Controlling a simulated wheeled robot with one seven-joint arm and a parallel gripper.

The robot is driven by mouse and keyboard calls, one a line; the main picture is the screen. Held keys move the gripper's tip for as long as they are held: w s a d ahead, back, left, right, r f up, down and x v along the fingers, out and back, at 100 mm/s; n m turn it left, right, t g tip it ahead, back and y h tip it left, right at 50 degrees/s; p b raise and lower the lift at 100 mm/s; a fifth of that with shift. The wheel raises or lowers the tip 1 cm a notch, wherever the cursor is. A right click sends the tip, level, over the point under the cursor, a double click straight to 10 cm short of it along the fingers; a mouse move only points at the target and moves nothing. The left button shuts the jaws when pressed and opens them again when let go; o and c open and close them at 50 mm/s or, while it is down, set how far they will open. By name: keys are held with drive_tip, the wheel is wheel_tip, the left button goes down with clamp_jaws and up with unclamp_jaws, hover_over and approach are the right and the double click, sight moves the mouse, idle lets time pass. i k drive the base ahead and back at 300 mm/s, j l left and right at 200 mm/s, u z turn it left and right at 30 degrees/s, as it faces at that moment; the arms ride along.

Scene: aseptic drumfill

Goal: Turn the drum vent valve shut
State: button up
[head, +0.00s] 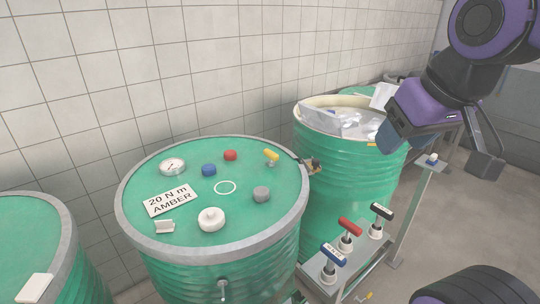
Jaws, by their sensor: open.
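The green drum (215,190) stands in the middle of the head view, with a grey rim around its lid. A small dark and brass fitting (313,163) is at the drum's right rim. My gripper (442,150) is at the upper right, purple and dark, jaws apart and empty. It is above and to the right of the drum, well clear of the lid fittings.
An open drum (345,190) stands behind right. Blue, red and black T-handles stand on a rack (330,270) at front right.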

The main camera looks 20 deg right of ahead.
sight(271, 154)
drive_tip(key=i+l+u, duration=0.25)
drive_tip(key=l+u, duration=0.25)
drive_tip(key=i+l+u, duration=0.1)
drive_tip(key=l+u, duration=0.15)
drive_tip(key=l, duration=0.1)
